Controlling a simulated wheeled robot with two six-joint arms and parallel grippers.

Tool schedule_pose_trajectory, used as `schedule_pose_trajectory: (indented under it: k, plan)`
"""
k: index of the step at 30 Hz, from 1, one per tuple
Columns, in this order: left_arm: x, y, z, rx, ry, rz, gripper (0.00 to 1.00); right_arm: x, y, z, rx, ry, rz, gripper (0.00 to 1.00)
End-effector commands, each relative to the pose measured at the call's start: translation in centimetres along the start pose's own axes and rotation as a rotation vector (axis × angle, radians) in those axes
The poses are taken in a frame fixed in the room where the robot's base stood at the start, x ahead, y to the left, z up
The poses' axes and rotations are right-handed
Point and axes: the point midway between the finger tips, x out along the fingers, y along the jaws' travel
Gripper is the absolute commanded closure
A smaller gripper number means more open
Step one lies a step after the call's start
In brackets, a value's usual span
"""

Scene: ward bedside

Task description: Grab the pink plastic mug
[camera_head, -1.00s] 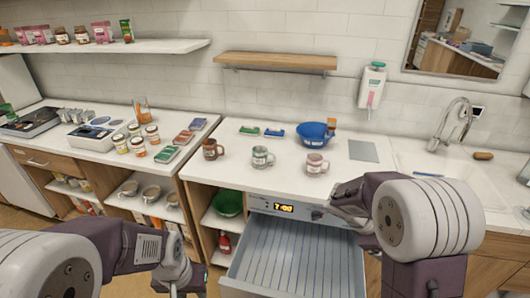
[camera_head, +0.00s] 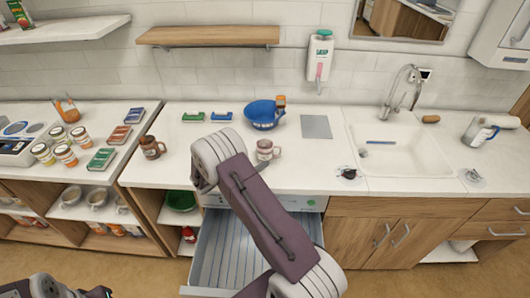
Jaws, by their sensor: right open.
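The pink mug (camera_head: 265,151) stands upright on the white counter, in front of the blue bowl, its handle to the right. My right forearm crosses just left of it. My right gripper (camera_head: 202,186) is at the end of this arm, left of the mug and apart from it, over the counter's front edge. It is open, with its fingers mostly hidden by the wrist. My left arm shows only at the bottom left corner; its gripper is outside the picture.
A brown mug (camera_head: 152,147) stands left of the arm. A blue bowl (camera_head: 263,115) is behind the pink mug. An open drawer (camera_head: 210,262) juts out below. A grey board (camera_head: 316,126) and the sink (camera_head: 400,150) lie to the right. The grey-green mug is hidden.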

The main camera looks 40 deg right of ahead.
Motion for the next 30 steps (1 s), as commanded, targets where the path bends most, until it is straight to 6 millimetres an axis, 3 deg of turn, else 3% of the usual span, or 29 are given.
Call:
schedule_pose_trajectory:
  k: [3, 8, 15, 23, 30]
  plan:
    - [-0.6, 0.0, -0.1, 0.0, 0.0, 0.0, 0.64, 1.9, -0.1, 0.2, 0.001, 0.001, -0.004, 0.14]
    - [-0.9, 0.0, -0.1, 0.0, 0.0, 0.0, 0.64, 2.9, -0.1, 0.3, 0.001, 0.001, -0.002, 0.14]
    - [-2.0, 0.0, -0.2, 0.0, 0.0, 0.0, 0.64, 6.9, -0.2, 0.5, 0.001, 0.001, -0.003, 0.14]
    - [-1.9, 0.0, -0.2, 0.0, 0.0, 0.0, 0.64, 7.5, -0.1, 0.3, 0.0, 0.001, -0.001, 0.14]
    - [-1.9, 0.0, -0.2, 0.0, 0.0, 0.0, 0.64, 7.4, -0.1, 0.3, 0.001, 0.001, -0.001, 0.78]
